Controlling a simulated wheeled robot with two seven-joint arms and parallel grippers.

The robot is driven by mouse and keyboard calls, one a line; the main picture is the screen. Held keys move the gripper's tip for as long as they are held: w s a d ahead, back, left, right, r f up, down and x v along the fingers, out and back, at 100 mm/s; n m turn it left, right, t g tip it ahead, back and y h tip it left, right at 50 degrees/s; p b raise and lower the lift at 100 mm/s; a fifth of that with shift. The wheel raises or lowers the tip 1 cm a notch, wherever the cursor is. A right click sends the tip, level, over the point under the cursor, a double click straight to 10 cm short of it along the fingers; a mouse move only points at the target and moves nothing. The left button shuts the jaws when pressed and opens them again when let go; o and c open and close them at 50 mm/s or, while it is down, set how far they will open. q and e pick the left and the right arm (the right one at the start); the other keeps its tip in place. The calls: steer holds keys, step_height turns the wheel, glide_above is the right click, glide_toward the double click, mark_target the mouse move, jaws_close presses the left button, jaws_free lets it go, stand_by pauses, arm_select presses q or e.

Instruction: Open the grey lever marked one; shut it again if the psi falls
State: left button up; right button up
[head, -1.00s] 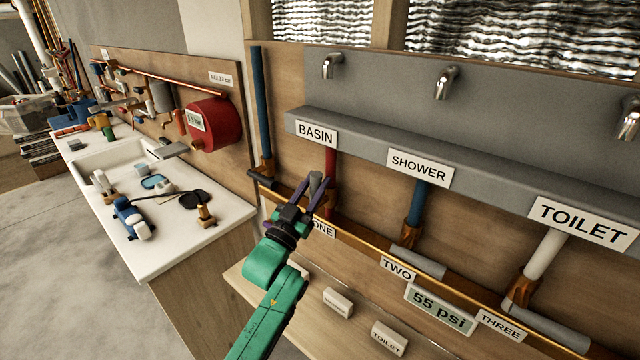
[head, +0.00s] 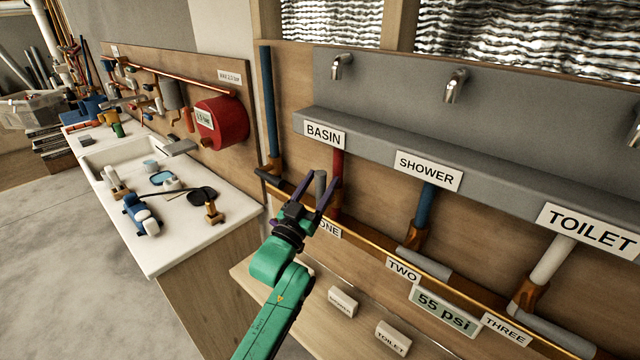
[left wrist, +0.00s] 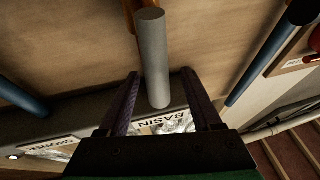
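The grey lever (head: 320,184) above the ONE label (head: 329,229) stands out by the red pipe under the BASIN sign. My left gripper (head: 313,181) is around it, one purple finger on each side. In the left wrist view the grey lever (left wrist: 153,50) runs between the spread fingers, with a gap on both sides. The gripper (left wrist: 160,74) is open. The lever's base is partly hidden by the gripper in the head view. The gauge display (head: 443,312) reads 55 psi. My right gripper is not in view.
Grey levers at TWO (head: 425,262) and THREE (head: 552,330) lie along the copper rail. A shelf below holds small label blocks (head: 343,301). At left, a white counter (head: 160,246) carries tools and fittings, with a red tank (head: 222,123) behind it.

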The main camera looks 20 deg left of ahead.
arm_select(q)
steer(key=b+v, duration=0.5)
steer(key=v, duration=0.9)
steer(key=shift+s+f, duration=0.15)
steer(key=shift+s, duration=0.15)
steer(key=shift+a, duration=0.1)
